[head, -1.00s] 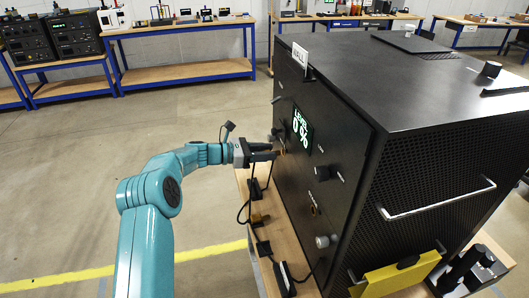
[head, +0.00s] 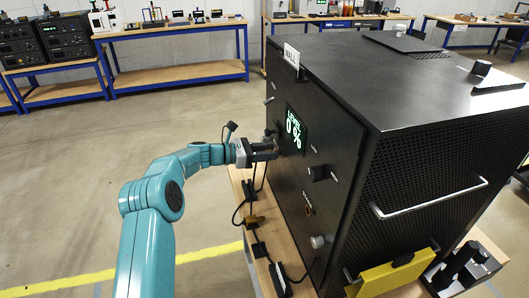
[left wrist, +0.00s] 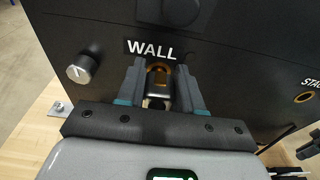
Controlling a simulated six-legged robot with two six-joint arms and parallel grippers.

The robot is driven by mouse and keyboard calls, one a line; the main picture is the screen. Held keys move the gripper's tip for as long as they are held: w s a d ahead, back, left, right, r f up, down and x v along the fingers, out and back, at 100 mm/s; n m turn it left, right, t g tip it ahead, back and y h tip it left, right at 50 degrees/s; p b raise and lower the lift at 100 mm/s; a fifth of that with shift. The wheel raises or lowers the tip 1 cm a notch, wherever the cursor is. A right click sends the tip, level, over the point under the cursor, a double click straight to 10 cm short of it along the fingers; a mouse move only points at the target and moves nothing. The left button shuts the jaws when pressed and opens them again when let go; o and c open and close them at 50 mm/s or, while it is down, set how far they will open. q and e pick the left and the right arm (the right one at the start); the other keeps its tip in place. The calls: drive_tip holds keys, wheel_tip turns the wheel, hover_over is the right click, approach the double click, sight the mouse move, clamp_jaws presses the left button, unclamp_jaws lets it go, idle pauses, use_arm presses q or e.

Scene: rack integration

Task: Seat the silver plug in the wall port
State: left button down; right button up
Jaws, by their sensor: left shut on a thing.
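My left gripper (head: 277,150) comes in from the left in the head view, its tips close to the front panel of the black cabinet (head: 325,145). In the left wrist view my left gripper (left wrist: 161,85) is shut on the silver plug (left wrist: 156,92), with a finger on each side. The wall port (left wrist: 160,68) shows as a gold ring just beyond the plug, under the white WALL label. The plug overlaps the ring's lower part, and I cannot tell whether it has entered. The fingers hide the plug in the head view. My right gripper is not in view.
A lit display (head: 295,130) reads level 0 %. A silver knob (left wrist: 82,68) stands out left of the port. A second gold-ringed port (left wrist: 304,97) is at the right. Dark cables (head: 240,210) and small parts lie on the wooden ledge (head: 268,222) below the panel.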

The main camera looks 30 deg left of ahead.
use_arm(q)
drive_tip(key=shift+w+d, duration=0.1)
drive_tip(key=shift+w, duration=0.05)
drive_tip(key=c, duration=0.7)
unclamp_jaws()
drive_tip(key=shift+o, duration=0.2)
drive_tip(key=shift+s+a, duration=0.25)
drive_tip(key=shift+s, duration=0.05)
drive_tip(key=b+v, duration=0.4)
drive_tip(key=v, duration=1.1)
drive_tip(key=shift+s+a, duration=0.2)
drive_tip(key=shift+s, duration=0.05)
